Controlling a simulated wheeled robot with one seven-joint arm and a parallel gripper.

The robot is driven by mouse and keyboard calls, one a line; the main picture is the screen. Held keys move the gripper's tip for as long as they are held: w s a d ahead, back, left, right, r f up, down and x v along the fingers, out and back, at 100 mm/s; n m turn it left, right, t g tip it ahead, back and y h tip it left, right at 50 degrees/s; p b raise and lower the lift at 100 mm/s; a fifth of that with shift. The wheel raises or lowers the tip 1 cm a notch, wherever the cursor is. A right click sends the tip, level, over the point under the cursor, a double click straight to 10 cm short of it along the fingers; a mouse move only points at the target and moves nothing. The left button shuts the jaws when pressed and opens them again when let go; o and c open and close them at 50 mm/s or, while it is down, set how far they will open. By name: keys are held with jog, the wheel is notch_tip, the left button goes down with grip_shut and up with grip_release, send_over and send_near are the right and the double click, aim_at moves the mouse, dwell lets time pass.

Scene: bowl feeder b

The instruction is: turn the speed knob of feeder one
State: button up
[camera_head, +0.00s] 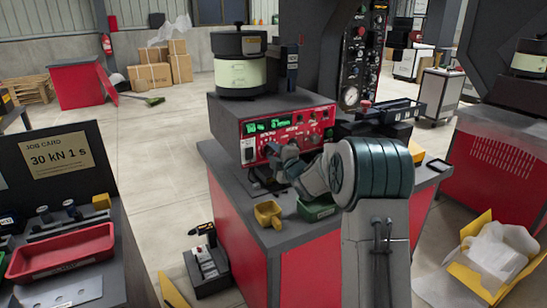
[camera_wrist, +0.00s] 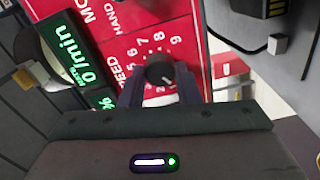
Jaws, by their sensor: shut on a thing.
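The feeder (camera_head: 228,112) is a dark box with a red front panel, and it stands on the red and grey bench. In the wrist view the red panel (camera_wrist: 188,25) shows a printed SPEED scale around a black round knob (camera_wrist: 159,70). My gripper (camera_wrist: 158,80) is shut on this speed knob, one finger on each side. In the head view my gripper (camera_head: 279,153) is at the panel's lower middle and hides the knob. The green display (camera_wrist: 70,55) shows 0/min in the wrist view. I cannot read a feeder number.
A dark bowl with a pale band (camera_head: 240,75) stands on the feeder. A yellow scoop (camera_head: 268,213) and a green tray (camera_head: 316,211) sit on the bench near my arm. A dark machine column (camera_head: 330,55) rises behind. A red tray (camera_head: 60,252) is at left.

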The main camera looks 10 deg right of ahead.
jog(key=m+b, duration=0.1)
jog(key=m, duration=0.2)
jog(key=shift+f+m+b, duration=0.1)
jog(key=shift+m+b, duration=0.2)
jog(key=shift+m, duration=0.1)
jog(key=m, duration=0.3)
jog(key=shift+m, duration=0.3)
jog(key=m, duration=0.4)
jog(key=shift+m+p, duration=0.55)
jog(key=shift+m, duration=1.55)
jog(key=o, duration=1)
jog(key=shift+s, duration=0.15)
